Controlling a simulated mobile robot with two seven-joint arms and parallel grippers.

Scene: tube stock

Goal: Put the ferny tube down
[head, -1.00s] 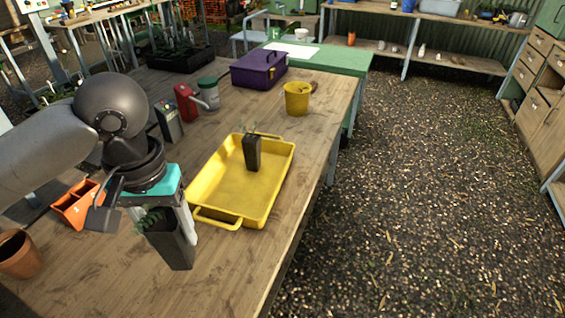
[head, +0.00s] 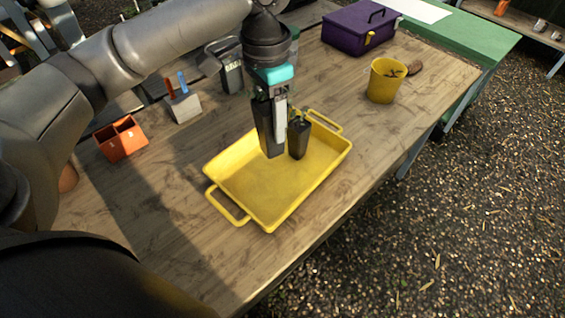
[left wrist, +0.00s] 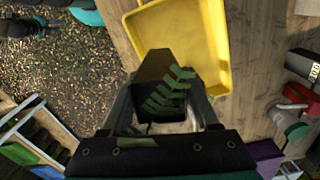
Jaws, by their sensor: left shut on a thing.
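My left gripper (head: 275,97) is shut on the ferny tube (head: 266,133), a tall black square pot, held roughly upright over the yellow tray (head: 236,212). I cannot tell whether its bottom touches the tray floor. In the left wrist view the ferny tube (left wrist: 153,66) sits between the fingers, with green fern leaves (left wrist: 172,90) at its mouth, and the tray (left wrist: 217,45) lies beyond it. A second black tube (head: 299,140) with a small plant stands in the tray, close to the right of the held one. My right gripper is not in view.
A yellow bucket (head: 384,82) and a purple toolbox (head: 345,32) stand behind the tray. An orange divided box (head: 122,140) and a grey block with red and blue handles (head: 183,107) stand to the left. The tray's front part is bare.

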